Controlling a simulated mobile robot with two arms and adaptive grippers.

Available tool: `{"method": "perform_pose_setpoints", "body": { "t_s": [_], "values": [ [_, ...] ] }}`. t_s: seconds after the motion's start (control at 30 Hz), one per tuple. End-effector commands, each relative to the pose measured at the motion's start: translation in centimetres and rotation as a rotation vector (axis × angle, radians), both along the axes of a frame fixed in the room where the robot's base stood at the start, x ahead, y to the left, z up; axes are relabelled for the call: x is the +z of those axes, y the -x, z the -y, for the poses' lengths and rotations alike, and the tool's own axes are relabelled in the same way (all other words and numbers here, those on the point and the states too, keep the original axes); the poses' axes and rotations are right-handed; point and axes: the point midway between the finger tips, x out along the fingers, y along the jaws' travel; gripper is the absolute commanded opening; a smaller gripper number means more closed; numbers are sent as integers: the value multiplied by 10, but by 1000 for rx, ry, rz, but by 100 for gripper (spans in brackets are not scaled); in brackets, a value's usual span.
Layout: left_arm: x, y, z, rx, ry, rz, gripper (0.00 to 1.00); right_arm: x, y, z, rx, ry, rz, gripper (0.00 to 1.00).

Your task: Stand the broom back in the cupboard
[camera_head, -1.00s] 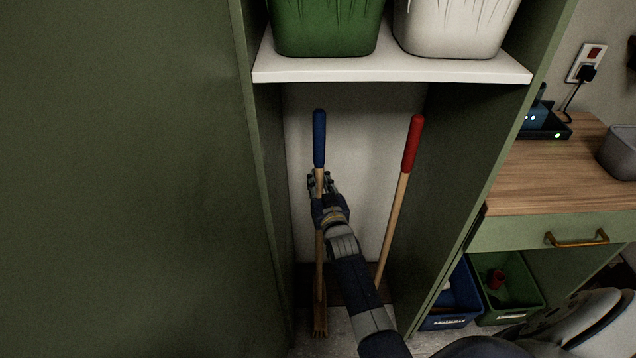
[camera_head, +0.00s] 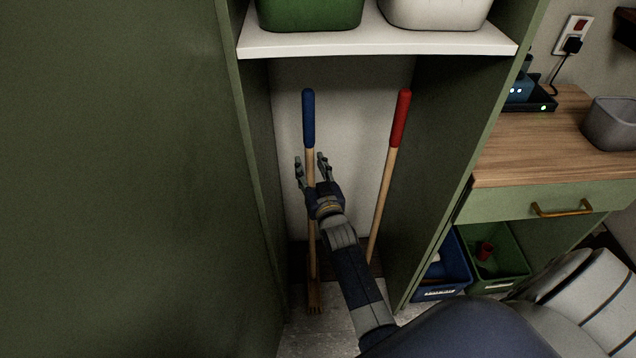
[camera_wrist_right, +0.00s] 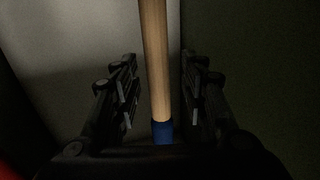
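The broom with the blue grip (camera_head: 309,118) stands nearly upright inside the tall green cupboard (camera_head: 258,130), on its left side. Its bristle head (camera_head: 315,297) is low, at the cupboard's floor; whether it rests inside the edge is hard to tell. My right gripper (camera_head: 311,160) is open around the wooden handle, just below the blue grip. In the right wrist view the handle (camera_wrist_right: 155,60) passes between the spread fingers (camera_wrist_right: 160,95), with gaps on both sides. My left gripper is not in view.
A red-gripped stick (camera_head: 401,118) leans at the cupboard's right side. A white shelf (camera_head: 380,45) with a green bin (camera_head: 310,12) and a white bin (camera_head: 435,12) is above. A wooden counter (camera_head: 540,145) stands right, over blue and green crates (camera_head: 497,285).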

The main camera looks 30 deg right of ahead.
Motion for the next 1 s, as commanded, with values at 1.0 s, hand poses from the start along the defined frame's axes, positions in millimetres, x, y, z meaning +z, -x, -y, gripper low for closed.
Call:
{"method": "perform_pose_setpoints", "body": {
  "t_s": [1.0],
  "values": [
    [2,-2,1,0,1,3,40,-65,85,-41,53,-25,-136,40]
  ]
}}
